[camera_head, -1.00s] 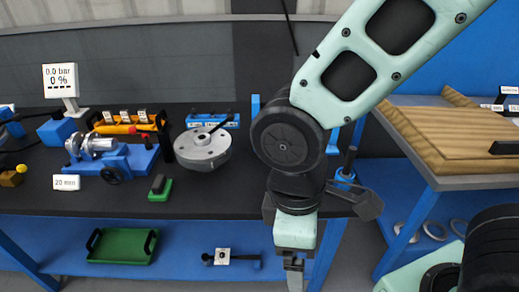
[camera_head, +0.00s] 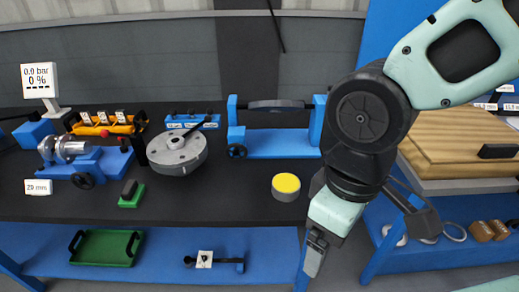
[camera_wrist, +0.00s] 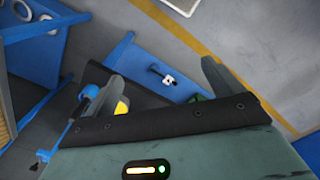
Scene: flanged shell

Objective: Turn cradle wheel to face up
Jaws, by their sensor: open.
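A blue cradle (camera_head: 276,144) with two uprights stands at the back of the dark bench in the head view. A dark grey rounded piece (camera_head: 276,105) spans between its uprights. A small dark handwheel (camera_head: 237,151) sits low at its left end and appears to face the front. My gripper (camera_head: 314,262) points down past the bench's front edge, to the right of and nearer than the cradle, apart from it. It is open and empty. In the wrist view, my gripper (camera_wrist: 168,80) has its fingers apart; blue parts beside the bench show at left, too unclear to name.
A yellow-topped grey cylinder (camera_head: 286,187) stands near the bench's front edge, left of my arm. A round grey flanged piece (camera_head: 177,153) and a blue stand with its own black wheel (camera_head: 83,180) are further left. Wooden boards (camera_head: 460,140) lie on the right table.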

